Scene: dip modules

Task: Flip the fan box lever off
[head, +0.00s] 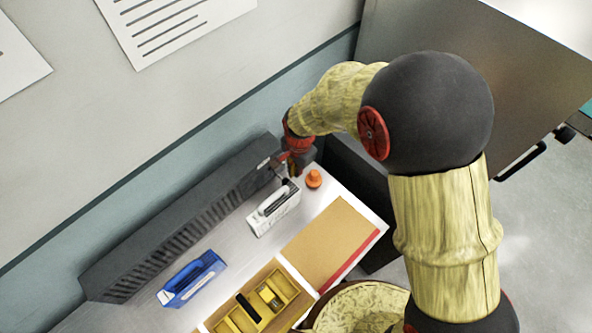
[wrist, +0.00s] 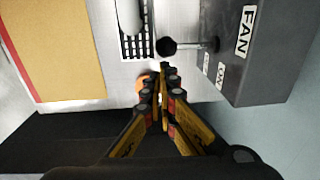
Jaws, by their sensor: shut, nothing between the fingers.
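The fan box (wrist: 268,62) is a dark grey block with a white FAN label at the right of the wrist view. Its lever (wrist: 168,48) ends in a black ball knob on a thin metal rod that sticks out leftward from the box face. Small labels sit beside the rod's base; one reads ON. I cannot tell the lever's setting for sure. My gripper (wrist: 164,75) is shut and empty, its tips just below the knob in the picture; whether they touch it is unclear. In the head view my gripper (head: 291,166) is at the right end of a long dark vented housing (head: 180,220).
An orange knob-like piece (head: 314,179) and a white module with a handle (head: 273,208) stand close to my gripper. A blue module (head: 192,278), a yellow compartment tray (head: 281,264) and a tan board with a red edge (head: 328,240) lie further along. A wall rises behind the housing.

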